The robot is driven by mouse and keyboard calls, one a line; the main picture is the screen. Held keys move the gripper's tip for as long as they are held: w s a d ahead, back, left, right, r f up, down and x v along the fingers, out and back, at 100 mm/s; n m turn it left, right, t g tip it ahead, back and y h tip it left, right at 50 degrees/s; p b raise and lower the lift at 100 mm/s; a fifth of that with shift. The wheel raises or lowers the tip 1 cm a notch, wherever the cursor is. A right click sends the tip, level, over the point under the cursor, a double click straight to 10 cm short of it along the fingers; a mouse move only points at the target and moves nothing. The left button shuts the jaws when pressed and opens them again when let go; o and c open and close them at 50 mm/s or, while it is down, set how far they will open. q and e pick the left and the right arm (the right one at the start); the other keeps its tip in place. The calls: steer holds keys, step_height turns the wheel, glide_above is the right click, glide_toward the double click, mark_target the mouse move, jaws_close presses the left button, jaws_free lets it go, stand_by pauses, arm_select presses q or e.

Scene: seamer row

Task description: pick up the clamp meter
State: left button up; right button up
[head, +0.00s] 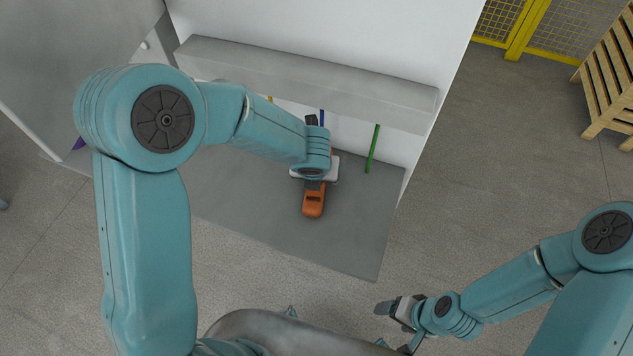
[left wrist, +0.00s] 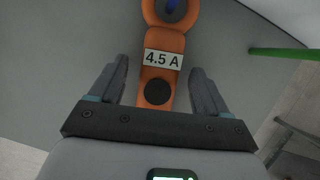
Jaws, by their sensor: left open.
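The clamp meter (head: 313,204) is orange with a dark round spot. In the left wrist view the clamp meter (left wrist: 176,42) shows a "4.5 A" label, and its ring at the top edge has something blue inside. My left gripper (head: 315,184) is over the meter in the head view and hides its upper part. In the left wrist view my left gripper (left wrist: 159,68) is open, with one finger on each side of the meter's body and gaps between. My right gripper (head: 392,307) is low at the right, far from the meter; its opening is unclear.
A green rod (head: 373,149) stands right of the meter, and a blue rod (head: 322,118) shows behind it. A grey ledge (head: 300,80) runs along the white cabinet (head: 330,30) above. The grey plate (head: 345,245) is clear in front. A wooden pallet (head: 612,80) stands far right.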

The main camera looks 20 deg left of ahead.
arm_select(q)
steer(key=shift+s+f, duration=0.1)
steer(key=shift+f, duration=0.1)
stand_by(0.3)
steer(key=c, duration=1.3)
